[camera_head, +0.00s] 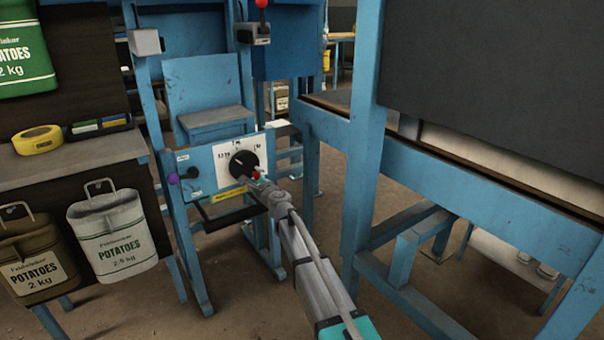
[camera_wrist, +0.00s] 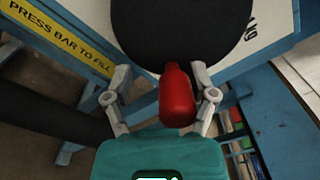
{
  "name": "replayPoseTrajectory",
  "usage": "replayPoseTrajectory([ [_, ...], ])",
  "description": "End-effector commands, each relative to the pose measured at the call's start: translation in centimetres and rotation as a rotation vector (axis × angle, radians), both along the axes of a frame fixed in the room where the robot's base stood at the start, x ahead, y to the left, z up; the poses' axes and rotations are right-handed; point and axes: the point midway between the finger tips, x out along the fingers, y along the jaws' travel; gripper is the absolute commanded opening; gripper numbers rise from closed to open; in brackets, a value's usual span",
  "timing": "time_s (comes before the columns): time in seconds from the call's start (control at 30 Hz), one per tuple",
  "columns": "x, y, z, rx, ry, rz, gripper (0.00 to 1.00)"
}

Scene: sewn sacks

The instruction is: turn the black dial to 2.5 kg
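The black dial (camera_head: 241,161) is mounted on a white scale plate (camera_head: 228,180) on the blue machine in the head view. Marks around it are too small to read surely, so I cannot tell its setting. A red handle (camera_head: 256,175) sticks out at the dial's lower right. In the wrist view the dial (camera_wrist: 185,30) fills the top and the red handle (camera_wrist: 177,97) points toward my camera. My gripper (camera_wrist: 160,74) is open with its fingers on both sides of the handle. The right finger is close to it; a gap shows on the left.
A yellow "press bar to fill" label (camera_wrist: 62,34) and a black bar (camera_wrist: 45,112) lie left of the dial. Potato sacks (camera_head: 112,235) hang at left. A blue frame post (camera_head: 366,130) stands close right of my arm.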

Motion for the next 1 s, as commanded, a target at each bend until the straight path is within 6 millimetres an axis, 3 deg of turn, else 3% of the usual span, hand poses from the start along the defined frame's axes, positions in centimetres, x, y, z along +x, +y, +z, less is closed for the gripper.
replayPoseTrajectory([
  [0.23, -0.5, 0.4, -0.2, 0.112, 0.083, 0.001, 0.71],
  [1.0, -9.9, -6.0, -0.2, 0.105, 0.077, -0.001, 0.71],
])
